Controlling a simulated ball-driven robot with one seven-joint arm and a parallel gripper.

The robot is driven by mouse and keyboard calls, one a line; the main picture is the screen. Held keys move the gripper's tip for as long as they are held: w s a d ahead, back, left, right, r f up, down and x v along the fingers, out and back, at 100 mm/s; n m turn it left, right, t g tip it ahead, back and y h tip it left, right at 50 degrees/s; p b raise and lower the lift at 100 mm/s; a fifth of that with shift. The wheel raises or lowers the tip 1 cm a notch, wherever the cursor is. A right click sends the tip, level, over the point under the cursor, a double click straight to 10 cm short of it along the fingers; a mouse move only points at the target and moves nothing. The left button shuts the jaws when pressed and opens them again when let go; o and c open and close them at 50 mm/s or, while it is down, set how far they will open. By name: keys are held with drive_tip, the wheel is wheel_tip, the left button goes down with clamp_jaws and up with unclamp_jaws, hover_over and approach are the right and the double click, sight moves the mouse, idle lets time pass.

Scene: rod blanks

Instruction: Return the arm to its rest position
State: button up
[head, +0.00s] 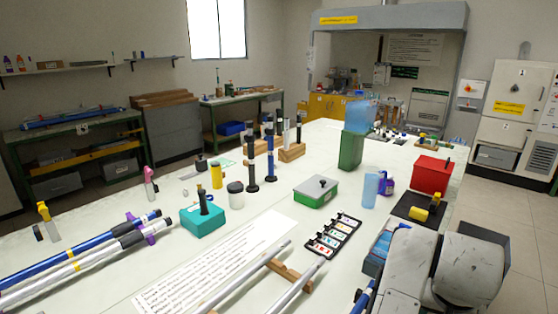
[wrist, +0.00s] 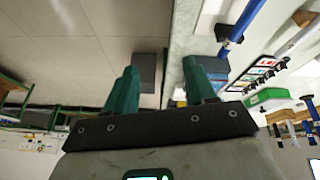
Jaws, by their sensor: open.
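My arm (head: 405,265) shows as worn grey-white links at the lower right of the head view, beside the table's right edge. My gripper is not clearly visible there. In the wrist view my gripper (wrist: 174,82) has two teal fingers with grey pads spread well apart. Nothing is between them. The picture is tilted, with floor tiles behind the left finger and the white table edge behind the right one. A blue rod (wrist: 243,22) lies beyond the right finger, apart from it.
The white table (head: 275,215) holds pale rods on a wooden rest (head: 290,273), a card tray (head: 333,236), a green box (head: 316,192), a teal block (head: 203,219) and a red box (head: 432,174). Blue and silver rods (head: 75,262) lie at left.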

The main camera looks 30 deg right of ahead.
drive_tip(key=s+a+f+n+t+y, duration=0.1)
drive_tip(key=a+f+n, duration=0.25)
drive_tip(key=f, duration=0.25)
drive_tip(key=s+a+f+n, duration=0.1)
drive_tip(key=a+f+n, duration=0.2)
drive_tip(key=f+n, duration=0.25)
drive_tip(key=s+a+f+n+y, duration=0.1)
drive_tip(key=s+a+f, duration=0.2)
drive_tip(key=a, duration=0.3)
drive_tip(key=s+a+f+n+g+y, duration=0.1)
drive_tip(key=s+a+f+y, duration=0.1)
drive_tip(key=s+a+f, duration=0.2)
wheel_tip(320, 180, down, 2)
drive_tip(key=shift+s+a+f+g+y, duration=0.2)
drive_tip(key=shift+s+a+g+y, duration=0.1)
drive_tip(key=shift+a, duration=0.55)
